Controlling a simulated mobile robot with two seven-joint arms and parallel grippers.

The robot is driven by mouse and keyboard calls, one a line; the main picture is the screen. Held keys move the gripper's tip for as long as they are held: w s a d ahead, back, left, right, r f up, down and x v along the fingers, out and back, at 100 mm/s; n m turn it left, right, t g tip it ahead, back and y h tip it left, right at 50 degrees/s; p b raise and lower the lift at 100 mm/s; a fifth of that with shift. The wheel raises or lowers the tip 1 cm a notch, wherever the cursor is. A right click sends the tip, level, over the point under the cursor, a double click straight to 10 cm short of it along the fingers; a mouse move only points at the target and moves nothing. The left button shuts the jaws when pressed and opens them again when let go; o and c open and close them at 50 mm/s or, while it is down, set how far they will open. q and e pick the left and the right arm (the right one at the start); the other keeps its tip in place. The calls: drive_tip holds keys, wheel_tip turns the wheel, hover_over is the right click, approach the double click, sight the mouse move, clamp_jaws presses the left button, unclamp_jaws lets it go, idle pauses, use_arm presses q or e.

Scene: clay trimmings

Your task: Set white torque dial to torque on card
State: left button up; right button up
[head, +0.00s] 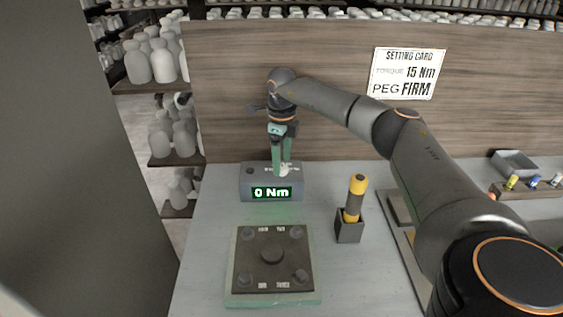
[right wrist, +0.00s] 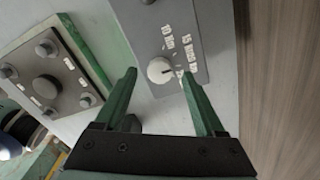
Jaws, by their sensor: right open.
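The grey torque box (head: 258,184) stands at the back of the bench, and its green display reads 0 Nm. The white torque dial (right wrist: 160,70) sits on the box's top face, with printed marks around it, including 10 Nm and 15 Nm. In the head view the dial (head: 284,170) is partly hidden by my right gripper (head: 282,168). In the right wrist view my right gripper (right wrist: 165,88) is open, with its green fingers pointing at the box and the dial between and just beyond the tips. The setting card (head: 408,73) on the back panel reads 15 Nm, PEG FIRM. My left gripper is not in view.
A dark square plate with knobs (head: 272,258) lies on a green base in front of the box. A yellow-and-grey tool (head: 355,198) stands in a dark holder (head: 348,228) to the right. A grey tray (head: 514,165) and small coloured pegs are at the far right.

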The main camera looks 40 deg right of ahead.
drive_tip(key=shift+f, duration=0.85)
drive_tip(key=shift+c, duration=0.4)
clamp_jaws()
